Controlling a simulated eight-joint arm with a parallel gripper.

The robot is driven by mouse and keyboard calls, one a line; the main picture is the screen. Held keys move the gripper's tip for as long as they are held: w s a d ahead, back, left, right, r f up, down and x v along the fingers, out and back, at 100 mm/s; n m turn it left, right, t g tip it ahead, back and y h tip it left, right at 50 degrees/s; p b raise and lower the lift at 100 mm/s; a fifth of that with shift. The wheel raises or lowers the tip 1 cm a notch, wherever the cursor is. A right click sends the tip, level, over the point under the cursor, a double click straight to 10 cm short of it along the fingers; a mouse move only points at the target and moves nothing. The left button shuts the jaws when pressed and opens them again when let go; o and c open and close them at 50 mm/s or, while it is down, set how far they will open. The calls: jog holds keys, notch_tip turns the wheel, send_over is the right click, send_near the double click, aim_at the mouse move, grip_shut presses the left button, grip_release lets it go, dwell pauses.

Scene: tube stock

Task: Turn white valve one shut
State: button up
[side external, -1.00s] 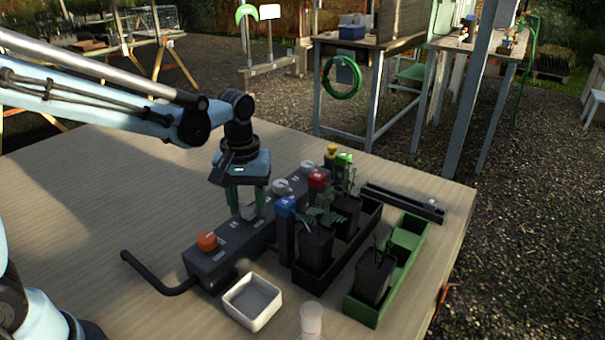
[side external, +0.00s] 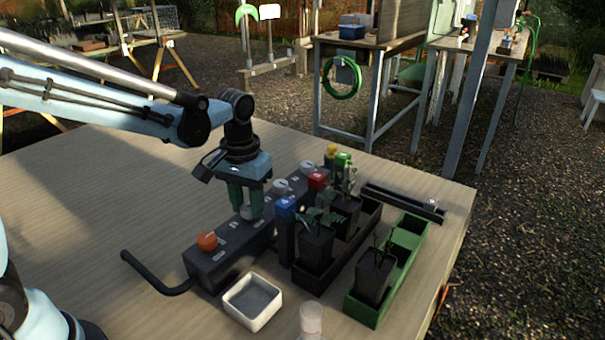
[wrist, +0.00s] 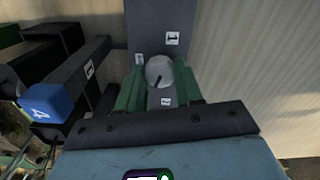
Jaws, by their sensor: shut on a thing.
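A dark valve block (side external: 215,264) lies on the wooden table with several knobs along its top. White valve one (wrist: 159,72) is a round white knob with a dark mark line, beside a label reading 1 in the wrist view. My gripper (side external: 247,210) points down over the block with its green fingers on both sides of this knob, shut on it. In the wrist view the fingers (wrist: 159,90) flank the knob. In the side view the fingers hide most of it. Another white knob (side external: 281,186) and an orange knob (side external: 207,240) sit along the same block.
A blue-capped post (side external: 285,206) stands close to the right of my gripper. Black (side external: 372,222) and green (side external: 360,312) trays with potted seedlings are farther right. A white square dish (side external: 252,302) and clear cup (side external: 311,320) are in front. Table at left is clear.

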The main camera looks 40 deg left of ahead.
aim_at(247, 207)
jog(key=m, duration=1.3)
jog(key=shift+m, duration=0.4)
dwell(0.3)
jog(key=o, duration=1)
jog(key=shift+o, duration=0.2)
jog(key=shift+r, duration=0.1)
notch_tip(247, 207, up, 12)
